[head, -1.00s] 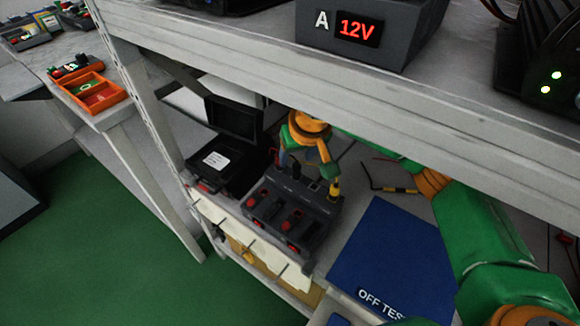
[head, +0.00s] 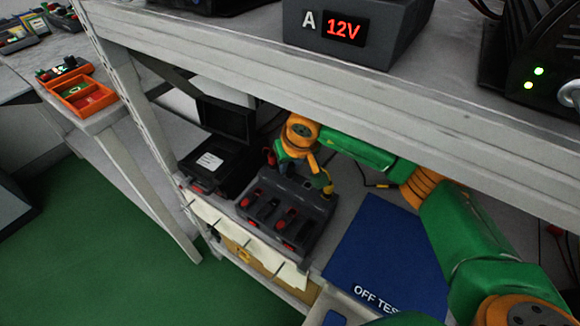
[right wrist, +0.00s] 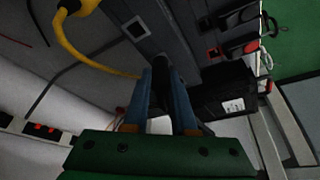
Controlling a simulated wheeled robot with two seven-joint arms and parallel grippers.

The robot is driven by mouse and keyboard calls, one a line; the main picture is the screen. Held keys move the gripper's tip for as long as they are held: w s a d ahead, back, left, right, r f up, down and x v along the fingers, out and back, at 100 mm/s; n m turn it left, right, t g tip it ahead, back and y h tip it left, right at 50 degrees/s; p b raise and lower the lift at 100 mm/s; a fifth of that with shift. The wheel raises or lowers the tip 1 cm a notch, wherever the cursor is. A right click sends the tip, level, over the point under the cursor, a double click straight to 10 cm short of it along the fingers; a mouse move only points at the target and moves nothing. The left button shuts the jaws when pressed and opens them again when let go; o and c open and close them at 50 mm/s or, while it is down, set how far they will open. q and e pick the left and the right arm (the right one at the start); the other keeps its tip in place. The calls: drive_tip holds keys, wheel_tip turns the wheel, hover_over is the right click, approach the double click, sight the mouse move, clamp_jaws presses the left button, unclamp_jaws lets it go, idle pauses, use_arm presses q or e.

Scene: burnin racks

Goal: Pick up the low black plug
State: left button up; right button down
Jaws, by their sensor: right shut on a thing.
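The low black plug (right wrist: 161,72) shows in the right wrist view as a dark cylinder between the two blue fingers of my right gripper (right wrist: 163,82), which is shut on it. The plug's far end lies against or close to the dark grey test unit (right wrist: 205,45); I cannot tell whether it is still seated. In the head view my right gripper (head: 283,162) is low at the back of the test unit (head: 315,198), under the upper shelf, and the plug is hidden there. My left gripper is not in view.
A yellow plug (head: 328,186) with a cable stands at the unit's right end. An open black case (head: 215,168) is left of the unit. A blue "OFF TEST" mat (head: 385,245) lies clear to the right. The upper shelf's edge (head: 300,75) runs close above my arm.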

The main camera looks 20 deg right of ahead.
wheel_tip(320, 180, up, 3)
drive_tip(key=shift+w+r, duration=0.1)
drive_tip(key=shift+r, duration=0.1)
use_arm(q)
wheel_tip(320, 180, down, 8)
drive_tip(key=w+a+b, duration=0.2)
drive_tip(key=b, duration=0.6)
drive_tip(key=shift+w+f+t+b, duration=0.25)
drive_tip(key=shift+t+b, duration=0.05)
drive_tip(key=shift+b, duration=0.05)
use_arm(e)
drive_tip(key=s, duration=1.8)
drive_tip(key=shift+d, duration=0.35)
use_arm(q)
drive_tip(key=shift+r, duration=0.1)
use_arm(e)
drive_tip(key=shift+r, duration=0.1)
